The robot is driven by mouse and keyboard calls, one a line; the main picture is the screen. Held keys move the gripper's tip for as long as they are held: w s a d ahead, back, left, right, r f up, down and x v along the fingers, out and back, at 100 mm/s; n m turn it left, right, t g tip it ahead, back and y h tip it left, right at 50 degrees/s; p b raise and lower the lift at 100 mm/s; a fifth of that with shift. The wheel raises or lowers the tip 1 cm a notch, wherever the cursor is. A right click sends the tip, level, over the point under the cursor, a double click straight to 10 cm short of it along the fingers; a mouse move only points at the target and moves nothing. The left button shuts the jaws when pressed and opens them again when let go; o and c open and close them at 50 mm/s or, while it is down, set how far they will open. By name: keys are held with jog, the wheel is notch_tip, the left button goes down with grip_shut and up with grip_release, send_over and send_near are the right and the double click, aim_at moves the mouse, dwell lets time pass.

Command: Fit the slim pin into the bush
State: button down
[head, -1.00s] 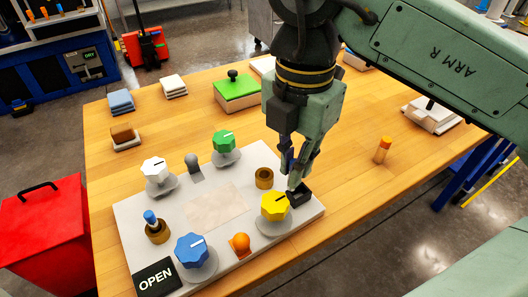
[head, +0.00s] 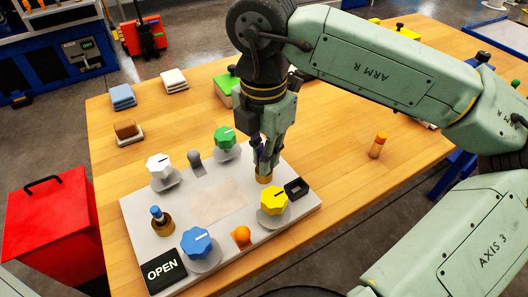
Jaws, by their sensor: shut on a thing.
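My gripper (head: 264,168) points down, shut, over the brown ring-shaped bush (head: 264,179) on the pale panel (head: 187,222). The fingers hide most of the bush's top. The slim pin between the fingers is almost wholly hidden, and I cannot tell whether its tip is in the bush or just above it. Another brown bush (head: 162,227) at the panel's left has a blue-topped pin (head: 156,213) standing in it. A black holder (head: 297,187) with an open top sits right of my gripper.
White (head: 158,165), green (head: 225,137), yellow (head: 274,200) and blue (head: 196,242) knobs, a grey lever (head: 195,160) and an orange ball (head: 242,235) stand on the panel. An orange-capped peg (head: 377,145) stands on the table at right.

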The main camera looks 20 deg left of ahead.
jog(key=shift+f, duration=0.25)
jog(key=c, duration=1.7)
grip_release()
jog(key=shift+r, duration=0.1)
jog(key=shift+o, duration=0.2)
notch_tip(320, 180, up, 12)
jog(key=b, duration=0.1)
jog(key=shift+r, duration=0.2)
